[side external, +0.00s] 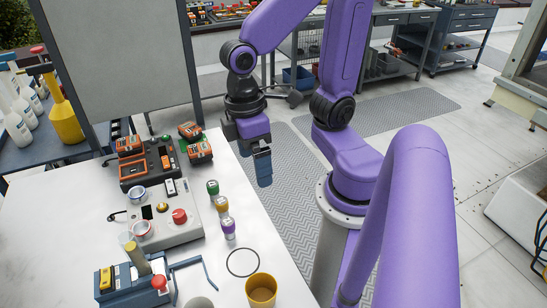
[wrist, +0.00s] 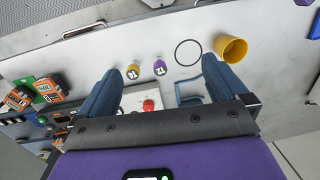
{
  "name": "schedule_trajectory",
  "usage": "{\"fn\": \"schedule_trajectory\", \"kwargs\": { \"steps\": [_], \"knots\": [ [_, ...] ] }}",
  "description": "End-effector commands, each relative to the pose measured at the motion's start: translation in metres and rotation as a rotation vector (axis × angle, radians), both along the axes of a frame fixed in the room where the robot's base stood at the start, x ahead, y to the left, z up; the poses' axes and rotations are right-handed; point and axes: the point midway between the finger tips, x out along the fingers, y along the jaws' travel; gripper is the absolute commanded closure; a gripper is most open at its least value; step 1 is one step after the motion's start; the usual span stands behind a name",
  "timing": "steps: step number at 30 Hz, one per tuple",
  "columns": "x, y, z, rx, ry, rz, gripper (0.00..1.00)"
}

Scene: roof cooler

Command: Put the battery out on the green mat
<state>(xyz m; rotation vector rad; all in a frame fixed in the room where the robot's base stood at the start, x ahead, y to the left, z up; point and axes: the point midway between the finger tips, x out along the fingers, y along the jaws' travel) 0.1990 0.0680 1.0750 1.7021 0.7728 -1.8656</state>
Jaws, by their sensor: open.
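Two orange-and-black batteries lie at the far end of the white table: one further back (side external: 190,130) and one nearer (side external: 200,151). A little green mat (side external: 183,145) shows between them, mostly hidden. A third orange-and-black battery (side external: 129,146) sits at the back of a dark charger-like unit (side external: 133,173). In the wrist view two batteries (wrist: 18,98) (wrist: 47,88) lie at the left, with the green mat (wrist: 36,99) between them. My gripper (side external: 263,180) is open and empty, raised to the right of the batteries. Its spread fingers (wrist: 160,88) show in the wrist view.
Small capped bottles, green (side external: 212,188), yellow (side external: 222,206) and purple (side external: 228,229), stand along the table's right side. A grey panel with a red button (side external: 180,216), a black ring (side external: 243,262) and a yellow cup (side external: 262,290) are nearer. The table's left is clear.

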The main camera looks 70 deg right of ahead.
Motion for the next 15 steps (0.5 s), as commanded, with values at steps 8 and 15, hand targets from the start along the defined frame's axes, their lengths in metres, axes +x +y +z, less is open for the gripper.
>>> {"fn": "schedule_trajectory", "kwargs": {
  "steps": [8,15],
  "knots": [
    [-0.034,-0.014,-0.003,0.025,-0.111,0.309,0.0],
    [-0.035,-0.015,-0.004,0.026,-0.118,0.329,0.0]
  ]
}}
